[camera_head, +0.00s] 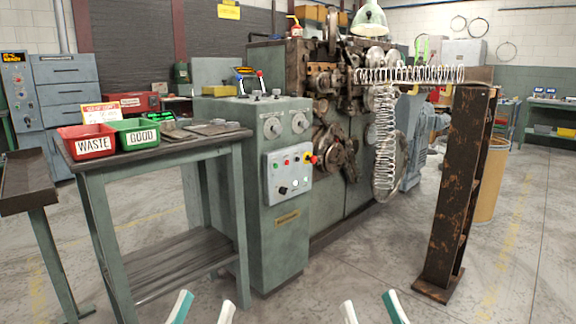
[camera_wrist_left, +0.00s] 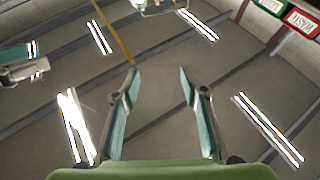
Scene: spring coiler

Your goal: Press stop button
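A light grey control panel (camera_head: 289,172) is on the front of the green coiling machine (camera_head: 275,215). It carries several small buttons and knobs. A red mushroom-shaped button on a yellow backing (camera_head: 311,158) is at its upper right, with smaller coloured buttons (camera_head: 291,160) to its left. Their labels are too small to read. My left gripper (camera_head: 204,303) is open and empty at the bottom of the head view; it is also open in the left wrist view (camera_wrist_left: 158,72). My right gripper (camera_head: 369,303) is open and empty to its right. Both are well apart from the panel.
A table (camera_head: 160,158) with a red WASTE bin (camera_head: 87,143) and a green GOOD bin (camera_head: 136,133) stands left of the panel. A rusty steel post (camera_head: 460,190) stands at the right. The floor before the panel (camera_head: 350,260) is clear.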

